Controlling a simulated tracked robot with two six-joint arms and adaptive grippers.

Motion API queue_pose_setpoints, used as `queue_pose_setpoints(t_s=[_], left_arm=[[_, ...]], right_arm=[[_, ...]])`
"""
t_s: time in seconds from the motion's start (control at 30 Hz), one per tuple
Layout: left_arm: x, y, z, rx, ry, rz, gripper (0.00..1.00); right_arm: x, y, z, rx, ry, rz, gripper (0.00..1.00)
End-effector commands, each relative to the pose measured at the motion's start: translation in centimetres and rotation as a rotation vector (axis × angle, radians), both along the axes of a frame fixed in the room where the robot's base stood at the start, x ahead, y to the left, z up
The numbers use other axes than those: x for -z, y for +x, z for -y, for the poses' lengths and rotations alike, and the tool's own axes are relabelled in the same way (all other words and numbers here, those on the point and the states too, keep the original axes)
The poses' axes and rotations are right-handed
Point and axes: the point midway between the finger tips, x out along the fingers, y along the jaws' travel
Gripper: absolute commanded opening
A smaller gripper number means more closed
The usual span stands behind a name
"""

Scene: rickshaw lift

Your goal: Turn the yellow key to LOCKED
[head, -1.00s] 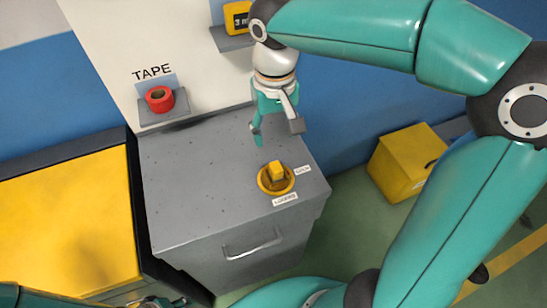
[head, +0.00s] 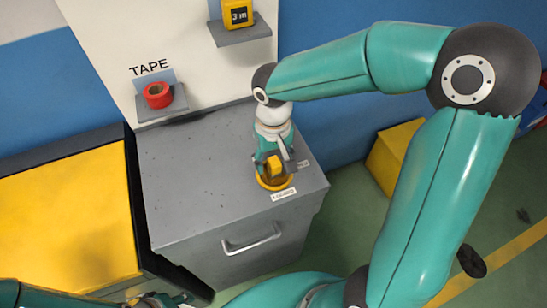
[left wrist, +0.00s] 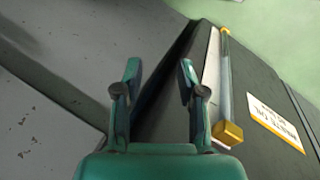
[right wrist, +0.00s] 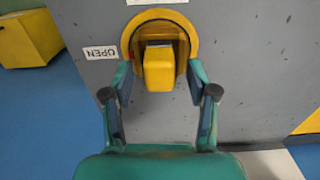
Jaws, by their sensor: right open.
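The yellow key (head: 275,167) stands up from a round yellow collar (head: 270,184) on the grey cabinet top. A LOCKED label (head: 284,194) lies in front of the collar and an OPEN label (head: 303,164) to its right. My right gripper (head: 273,163) is open at the key. In the right wrist view the key (right wrist: 159,70) shows between the two fingertips, with a gap on each side; the OPEN label (right wrist: 102,52) is at the left. My left gripper (left wrist: 155,85) is open and empty in the left wrist view; the head view shows only a little of it at the bottom edge.
The grey cabinet (head: 200,190) has bare top space left of the key. Behind it a white panel carries shelves with red tape (head: 158,95) and a yellow meter (head: 237,15). A yellow-topped bench (head: 65,225) is at left; a yellow box (head: 392,157) stands right.

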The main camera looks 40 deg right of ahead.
Motion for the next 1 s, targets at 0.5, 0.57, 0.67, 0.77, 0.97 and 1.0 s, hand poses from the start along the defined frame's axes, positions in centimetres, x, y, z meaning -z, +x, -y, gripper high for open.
queue_pose_setpoints(t_s=[0.5,0.57,0.67,0.77,0.97,1.0], left_arm=[[0.0,0.0,0.0,0.000,0.000,0.000,0.40],[0.1,0.0,0.0,0.000,0.000,0.000,0.40],[0.6,0.0,0.0,0.000,0.000,0.000,0.40],[1.2,0.0,0.0,0.000,0.000,0.000,0.40],[1.7,0.0,0.0,0.000,0.000,0.000,0.40],[1.7,0.0,0.0,0.000,0.000,0.000,0.40]], right_arm=[[0.0,0.0,0.0,0.001,0.000,0.000,0.00],[0.0,0.0,0.0,0.013,0.000,0.000,0.00],[0.1,0.0,0.0,0.070,0.000,0.001,0.00],[0.2,0.0,0.1,0.162,0.000,0.002,0.00],[-0.1,-0.1,0.2,0.304,0.001,0.001,0.00],[-0.1,-0.1,0.2,0.314,0.001,0.001,0.00]])
